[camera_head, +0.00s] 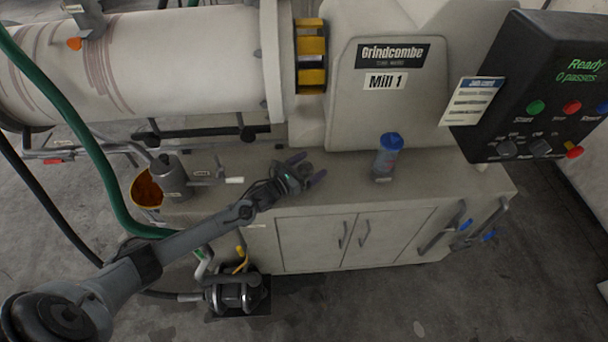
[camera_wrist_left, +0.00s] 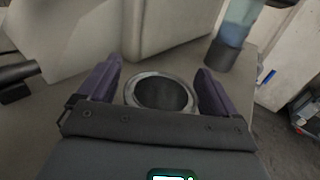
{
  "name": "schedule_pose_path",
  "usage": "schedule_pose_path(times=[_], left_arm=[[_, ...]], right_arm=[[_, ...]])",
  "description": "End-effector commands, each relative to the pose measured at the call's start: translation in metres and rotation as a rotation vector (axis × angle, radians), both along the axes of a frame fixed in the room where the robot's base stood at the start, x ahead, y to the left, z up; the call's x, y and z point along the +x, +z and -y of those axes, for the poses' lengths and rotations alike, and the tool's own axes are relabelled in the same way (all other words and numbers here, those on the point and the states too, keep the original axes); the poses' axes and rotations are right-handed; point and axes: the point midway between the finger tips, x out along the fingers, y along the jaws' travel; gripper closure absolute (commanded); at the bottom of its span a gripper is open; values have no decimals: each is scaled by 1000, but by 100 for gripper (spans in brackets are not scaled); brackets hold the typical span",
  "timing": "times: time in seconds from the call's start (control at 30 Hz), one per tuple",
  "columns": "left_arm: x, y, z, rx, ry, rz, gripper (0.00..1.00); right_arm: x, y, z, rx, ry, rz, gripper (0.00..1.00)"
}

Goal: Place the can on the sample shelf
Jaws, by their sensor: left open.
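A round can (camera_wrist_left: 160,93) with a bright metal rim and a dark top lies between the two purple fingers of my left gripper in the left wrist view. In the head view the can (camera_head: 306,168) is small and partly hidden by the gripper. My left gripper (camera_head: 307,168) is open around the can, above the cabinet top; its fingers (camera_wrist_left: 158,88) show a gap on each side of it. I cannot make out a sample shelf. My right gripper is not in view.
A blue-lidded clear jar (camera_head: 387,158) stands to the right on the cabinet top (camera_head: 345,190). The mill housing (camera_head: 385,110) rises behind; a control box (camera_head: 540,90) overhangs at the right.

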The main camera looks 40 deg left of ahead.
Motion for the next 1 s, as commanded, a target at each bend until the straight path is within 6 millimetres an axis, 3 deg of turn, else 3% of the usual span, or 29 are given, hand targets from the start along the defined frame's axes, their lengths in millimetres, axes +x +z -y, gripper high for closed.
schedule_pose_path(times=[0.1,0.5,0.77,1.0], left_arm=[[0,0,0,0,0,0,8],[0,0,0,0,0,1,68],[0,2,0,0,0,1,69],[0,18,0,1,-1,1,69]], right_arm=[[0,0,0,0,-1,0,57],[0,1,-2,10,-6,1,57],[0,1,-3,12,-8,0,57],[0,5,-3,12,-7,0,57]])
